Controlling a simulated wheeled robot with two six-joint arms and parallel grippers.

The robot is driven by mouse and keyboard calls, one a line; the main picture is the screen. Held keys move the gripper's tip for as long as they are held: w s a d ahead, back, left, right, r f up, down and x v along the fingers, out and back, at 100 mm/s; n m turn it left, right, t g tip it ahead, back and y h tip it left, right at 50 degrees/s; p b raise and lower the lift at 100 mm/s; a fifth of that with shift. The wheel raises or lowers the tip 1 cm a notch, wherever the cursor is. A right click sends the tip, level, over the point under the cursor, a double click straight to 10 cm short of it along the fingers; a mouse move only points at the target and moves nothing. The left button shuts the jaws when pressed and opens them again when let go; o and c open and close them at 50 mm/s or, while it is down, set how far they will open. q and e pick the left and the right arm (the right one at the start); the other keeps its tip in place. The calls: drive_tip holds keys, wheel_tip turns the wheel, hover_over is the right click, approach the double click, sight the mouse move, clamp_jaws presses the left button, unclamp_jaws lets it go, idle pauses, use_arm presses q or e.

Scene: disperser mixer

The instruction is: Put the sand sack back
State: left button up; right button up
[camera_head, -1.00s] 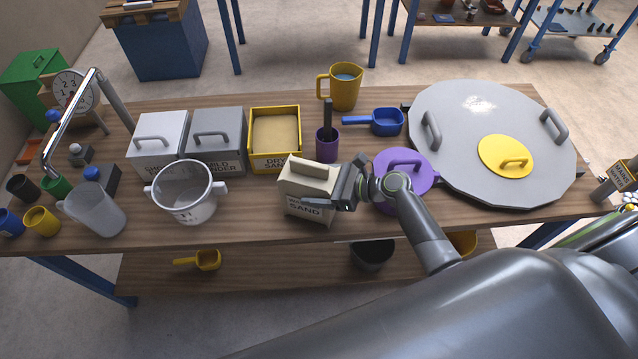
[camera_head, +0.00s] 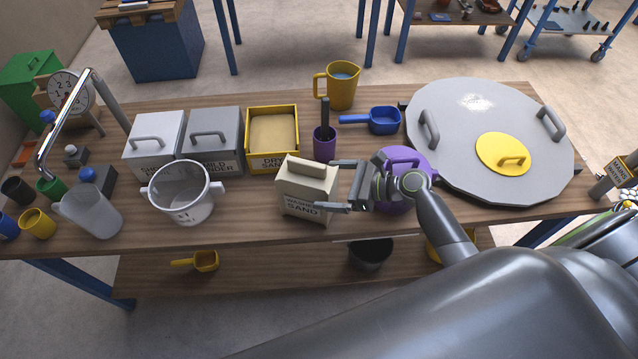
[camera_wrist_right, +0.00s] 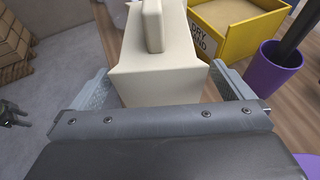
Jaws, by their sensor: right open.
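The cream sand sack (camera_head: 306,192), labelled "SAND" with a handle on top, stands upright on the front part of the wooden table. My right gripper (camera_head: 346,188) is open at the right side of the sack, its fingers pointing left toward it. In the right wrist view the sack (camera_wrist_right: 165,70) lies ahead between the two spread fingers (camera_wrist_right: 165,92), with gaps beside it. The left gripper does not show in the head view.
The yellow dry sand box (camera_head: 272,140) and a purple cup (camera_head: 325,143) stand behind the sack. A white pot (camera_head: 181,193) is to its left. A purple lidded pot (camera_head: 404,165) is behind my right wrist, and a large grey lid (camera_head: 465,165) lies at right.

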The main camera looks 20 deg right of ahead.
drive_tip(key=b+v, duration=0.1)
drive_tip(key=v, duration=0.6)
drive_tip(key=shift+s+d, duration=0.2)
drive_tip(key=shift+s, duration=0.05)
drive_tip(key=shift+r, duration=0.15)
